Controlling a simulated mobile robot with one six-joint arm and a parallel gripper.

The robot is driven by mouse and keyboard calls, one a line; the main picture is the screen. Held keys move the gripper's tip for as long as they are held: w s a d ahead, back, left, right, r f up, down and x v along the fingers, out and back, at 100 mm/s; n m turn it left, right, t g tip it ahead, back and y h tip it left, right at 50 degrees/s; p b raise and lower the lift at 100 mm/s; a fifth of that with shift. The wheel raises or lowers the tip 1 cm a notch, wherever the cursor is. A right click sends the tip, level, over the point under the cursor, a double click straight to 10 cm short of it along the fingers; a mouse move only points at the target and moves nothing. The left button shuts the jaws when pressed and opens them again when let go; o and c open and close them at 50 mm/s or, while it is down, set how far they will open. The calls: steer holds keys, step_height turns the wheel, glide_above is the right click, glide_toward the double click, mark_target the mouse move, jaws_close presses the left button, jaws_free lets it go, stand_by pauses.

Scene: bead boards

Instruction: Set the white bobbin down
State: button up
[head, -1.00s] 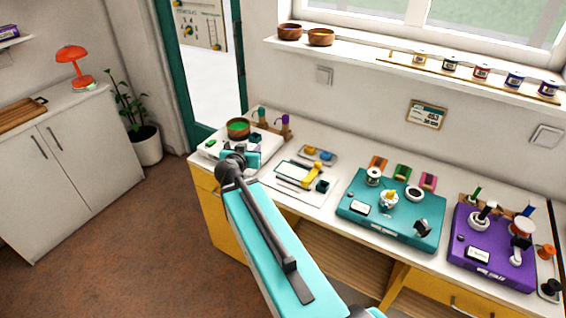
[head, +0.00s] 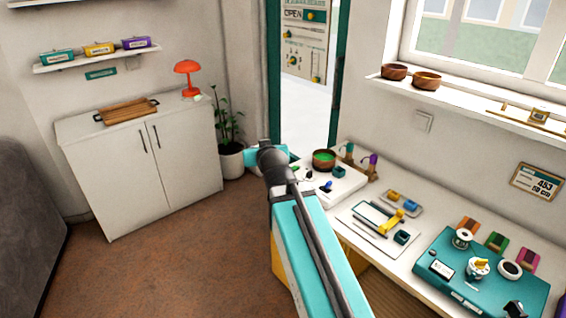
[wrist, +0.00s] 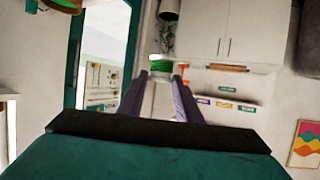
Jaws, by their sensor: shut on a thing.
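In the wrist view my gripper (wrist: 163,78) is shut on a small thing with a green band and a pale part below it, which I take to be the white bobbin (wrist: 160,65). It is held between the fingertips, clear of any surface. In the head view my arm's wrist hides the fingers and the bobbin.
An orange lamp (head: 187,77) stands on the cabinet's right end, with a potted plant (head: 229,127) beside it. The counter holds a white board, a bowl (head: 324,159) and a teal board (head: 440,262). A wall shelf (head: 92,59) carries several boxes. The floor (head: 170,262) before the cabinet is clear.

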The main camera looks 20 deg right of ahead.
steer(key=shift+n+y, duration=0.6)
steer(key=shift+y, duration=0.1)
steer(key=a+r, duration=0.1)
steer(key=a, duration=0.1)
steer(key=a+r, duration=0.1)
steer(key=a, duration=0.1)
steer(key=shift+w+r, duration=0.3)
